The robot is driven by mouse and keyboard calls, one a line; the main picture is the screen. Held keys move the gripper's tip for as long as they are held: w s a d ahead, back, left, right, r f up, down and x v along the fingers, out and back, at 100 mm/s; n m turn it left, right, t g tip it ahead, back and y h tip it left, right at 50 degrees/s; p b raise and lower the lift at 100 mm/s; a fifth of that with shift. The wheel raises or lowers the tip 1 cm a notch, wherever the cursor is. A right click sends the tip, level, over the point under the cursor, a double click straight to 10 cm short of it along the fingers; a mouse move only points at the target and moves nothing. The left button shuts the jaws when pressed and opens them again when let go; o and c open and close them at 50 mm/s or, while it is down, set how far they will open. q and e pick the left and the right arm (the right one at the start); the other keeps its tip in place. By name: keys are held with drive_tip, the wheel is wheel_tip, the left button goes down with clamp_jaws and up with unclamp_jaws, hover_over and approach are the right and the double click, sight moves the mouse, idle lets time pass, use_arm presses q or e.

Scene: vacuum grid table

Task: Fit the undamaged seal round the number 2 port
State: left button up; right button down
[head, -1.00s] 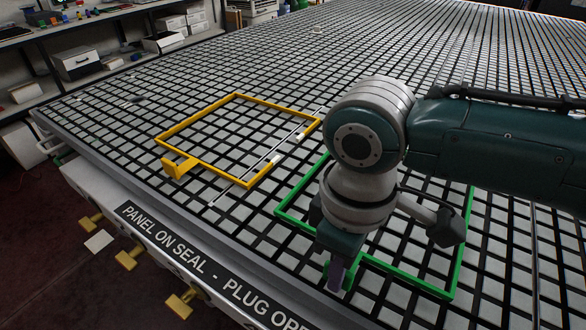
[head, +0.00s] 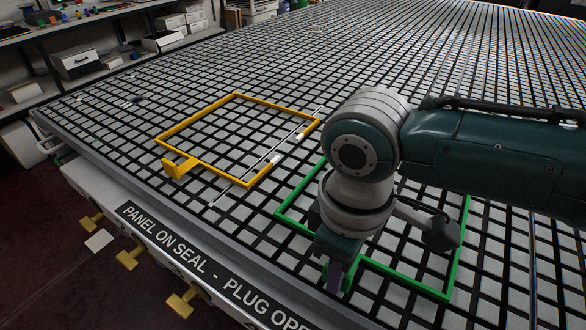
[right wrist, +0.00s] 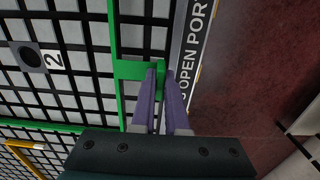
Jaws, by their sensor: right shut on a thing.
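A green square seal (head: 403,277) with a tab is at the near right of the grid table. My right gripper (head: 338,283) is shut on its tab, as the right wrist view (right wrist: 161,72) shows. My wrist hides part of the seal in the head view. A dark round port marked 2 (right wrist: 29,57) shows inside the seal's outline in the right wrist view. I cannot tell whether the seal touches the table. A yellow square seal (head: 198,109) with a tab lies left of the green one. My left gripper is not in view.
The grid table (head: 420,62) is mostly clear towards the back. Yellow handles (head: 128,259) stick out below the front edge. Shelves (head: 75,62) with boxes stand at the back left.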

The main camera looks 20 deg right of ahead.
drive_tip(key=shift+f, duration=0.6)
idle(1.1)
drive_tip(key=c, duration=0.8)
unclamp_jaws()
drive_tip(key=shift+c, duration=0.2)
drive_tip(key=shift+r, duration=0.1)
